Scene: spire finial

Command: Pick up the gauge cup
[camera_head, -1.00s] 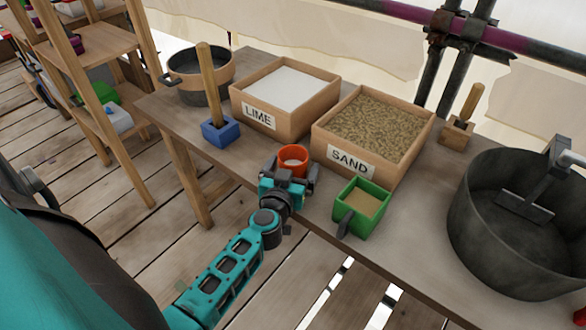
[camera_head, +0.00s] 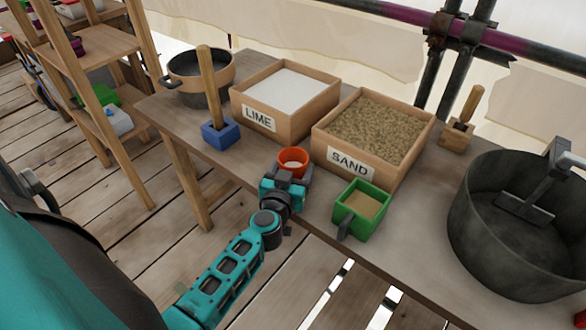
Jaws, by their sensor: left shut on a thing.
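The gauge cup seems to be the small orange-red cup (camera_head: 292,157), with pale contents or a pale inside, in front of the gap between the lime and sand boxes. My left gripper (camera_head: 290,178) comes from the lower left and is shut on the cup. The gripper covers the cup's lower part, so I cannot tell whether its base touches the table. The cup looks upright. My right gripper is not in view.
The lime box (camera_head: 285,100) and sand box (camera_head: 370,130) stand behind the cup. A green square container (camera_head: 361,210) with a dark handle stands right of it. A blue block (camera_head: 220,133) with a wooden handle is to the left. A large dark tub (camera_head: 515,235) fills the right.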

